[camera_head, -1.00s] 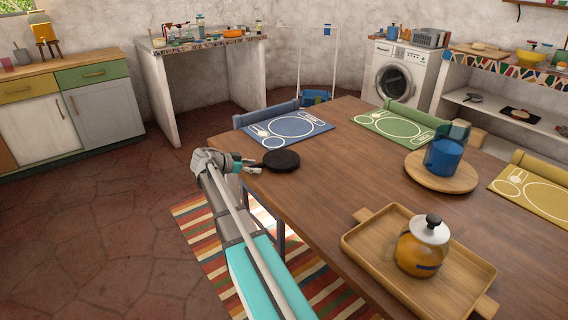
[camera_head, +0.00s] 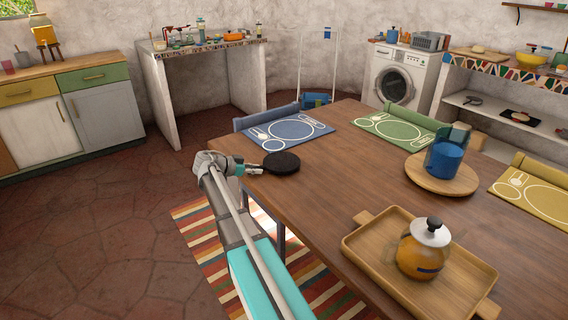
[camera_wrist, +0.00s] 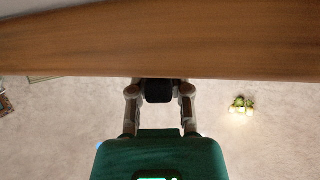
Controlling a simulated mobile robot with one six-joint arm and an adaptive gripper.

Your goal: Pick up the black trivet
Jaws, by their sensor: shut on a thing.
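The black trivet (camera_head: 283,163) is a round, dark, flat piece at the near left edge of the wooden table, in front of the blue placemat. My gripper (camera_head: 246,171) reaches in from the left at the table's edge and is shut on the trivet's left end. In the wrist view a black part of the trivet (camera_wrist: 159,92) sits between the two fingertips of my gripper (camera_wrist: 160,95); the rest of it is hidden there. I cannot tell whether the trivet is clear of the tabletop.
The wooden table (camera_head: 330,185) holds a blue placemat (camera_head: 288,132), a green placemat (camera_head: 390,128) and a yellow placemat (camera_head: 535,195). A round board (camera_head: 425,178) carries a blue container (camera_head: 445,158). A wooden tray (camera_head: 365,250) holds an orange jar (camera_head: 422,255). The middle tabletop is clear.

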